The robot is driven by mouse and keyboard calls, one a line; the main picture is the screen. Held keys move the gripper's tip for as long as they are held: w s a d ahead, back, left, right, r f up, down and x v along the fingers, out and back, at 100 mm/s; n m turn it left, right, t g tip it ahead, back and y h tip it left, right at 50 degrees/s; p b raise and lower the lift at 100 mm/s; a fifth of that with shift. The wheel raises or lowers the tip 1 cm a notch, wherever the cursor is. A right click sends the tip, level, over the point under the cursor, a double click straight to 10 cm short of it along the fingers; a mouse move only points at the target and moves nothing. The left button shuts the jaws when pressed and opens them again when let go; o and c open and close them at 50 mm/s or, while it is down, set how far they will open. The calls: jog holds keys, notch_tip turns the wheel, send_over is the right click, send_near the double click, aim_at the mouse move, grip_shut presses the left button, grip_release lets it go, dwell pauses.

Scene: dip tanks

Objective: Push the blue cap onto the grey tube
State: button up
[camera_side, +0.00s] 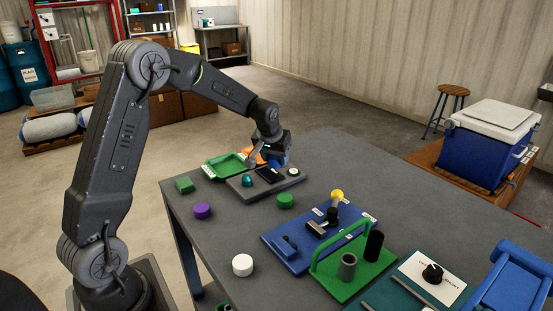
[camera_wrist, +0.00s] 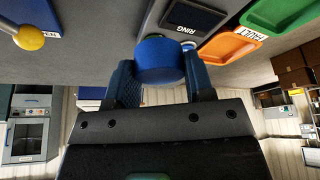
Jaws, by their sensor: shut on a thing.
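My gripper (camera_wrist: 160,75) is shut on the blue cap (camera_wrist: 160,57), a short round piece held between its two dark blue fingers in the wrist view. In the side view my gripper (camera_side: 277,160) is over the far part of the table, by a grey panel and the trays; blue shows there, but I cannot tell cap from fingers. The grey tube (camera_side: 347,268) stands upright on a green stand (camera_side: 330,280) at the near right, well apart from my gripper. Its open top shows. A black cylinder (camera_side: 373,246) stands beside it on the same stand.
A blue board with a yellow-knobbed lever (camera_side: 337,195) lies between my gripper and the green stand. Loose green (camera_side: 285,201), purple (camera_side: 202,211) and white (camera_side: 242,265) round pieces lie on the table. A green tray (camera_side: 222,166) is at the far left. The table's middle right is clear.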

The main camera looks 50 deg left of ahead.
jog(key=d+r+m+h, duration=0.15)
jog(key=d+m, duration=0.35)
jog(key=d, duration=1.5)
jog(key=m+h, duration=0.2)
jog(key=m, duration=0.2)
send_over(348, 255)
jog(key=s+d, duration=0.1)
jog(key=shift+n+t, duration=0.3)
jog(key=shift+f, duration=2.25)
jog(key=shift+f, duration=1.55)
jog(key=o, duration=1)
jog(key=o, duration=0.4)
jog(key=shift+a, duration=0.1)
